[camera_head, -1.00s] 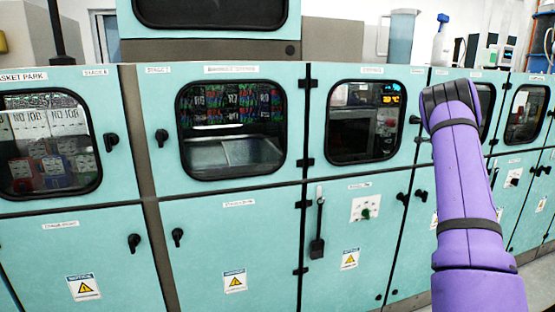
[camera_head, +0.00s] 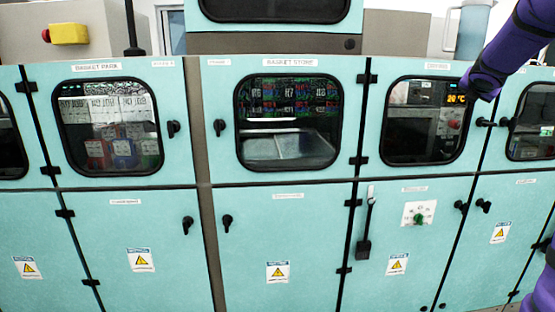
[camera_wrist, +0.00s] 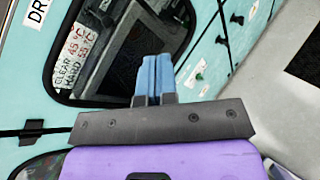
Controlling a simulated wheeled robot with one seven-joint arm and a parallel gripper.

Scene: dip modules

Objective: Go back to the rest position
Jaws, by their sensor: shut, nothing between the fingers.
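My gripper (camera_wrist: 153,78) shows in the wrist view. Its two blue fingers are together, with nothing between them, in front of a teal cabinet with a dark window (camera_wrist: 130,45). I cannot tell whether the fingertips touch the cabinet, but they look apart from it. In the head view my purple arm (camera_head: 515,50) is at the upper right, in front of the cabinet tops, with another purple part of mine at the lower right edge. The gripper itself is not visible in the head view.
A row of teal cabinets (camera_head: 110,225) with windows, black handles and warning labels fills the head view. A red-and-yellow button box (camera_head: 68,34) is at the upper left. Grey floor (camera_wrist: 265,70) shows at the wrist view's right.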

